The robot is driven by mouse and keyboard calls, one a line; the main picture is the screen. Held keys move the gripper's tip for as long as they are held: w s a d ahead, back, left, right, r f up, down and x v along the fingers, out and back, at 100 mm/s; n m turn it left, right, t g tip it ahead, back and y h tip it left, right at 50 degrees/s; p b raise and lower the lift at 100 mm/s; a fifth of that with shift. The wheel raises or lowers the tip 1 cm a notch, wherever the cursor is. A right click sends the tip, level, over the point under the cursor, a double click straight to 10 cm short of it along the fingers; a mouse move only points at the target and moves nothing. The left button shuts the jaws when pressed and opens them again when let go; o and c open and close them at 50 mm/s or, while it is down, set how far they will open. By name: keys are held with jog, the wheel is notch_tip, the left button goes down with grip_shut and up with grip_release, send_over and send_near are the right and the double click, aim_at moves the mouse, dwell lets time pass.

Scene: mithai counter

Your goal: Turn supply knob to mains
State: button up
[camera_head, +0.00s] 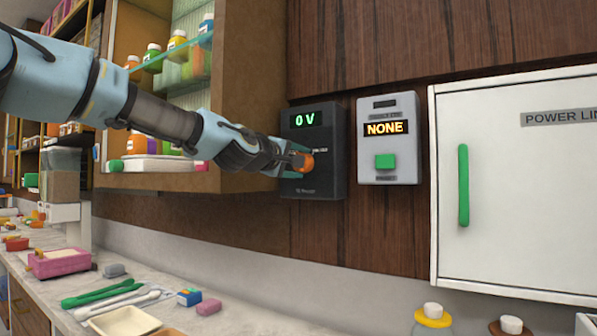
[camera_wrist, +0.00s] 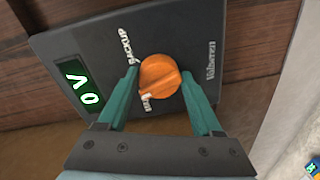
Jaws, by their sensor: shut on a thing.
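The supply knob (camera_wrist: 160,77) is orange and round, set on a dark wall box (camera_head: 325,180). The box has a green display (camera_head: 304,120) reading "0 V"; the display also shows in the wrist view (camera_wrist: 80,86). White lettering stands around the knob, one label reading like "BACKUP"; another is partly hidden behind it. My gripper (camera_wrist: 160,88) has its teal fingers on both sides of the knob and is shut on it. In the head view the knob (camera_head: 303,161) is partly covered by my gripper (camera_head: 296,161).
A grey box (camera_head: 388,190) to the right shows "NONE" above a green button (camera_head: 385,161). Further right is a white cabinet (camera_head: 530,240) with a green handle (camera_head: 463,185). A wooden shelf cabinet (camera_head: 245,90) stands close behind my arm. A cluttered counter (camera_head: 240,318) lies below.

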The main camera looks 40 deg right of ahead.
jog(key=shift+n+b, duration=0.85)
jog(key=shift+n, duration=0.35)
jog(key=shift+r+n+b, duration=0.2)
jog(key=shift+n+b, duration=0.6)
jog(key=shift+n, duration=0.6)
jog(key=o, duration=1.3)
jog(key=shift+o, duration=0.2)
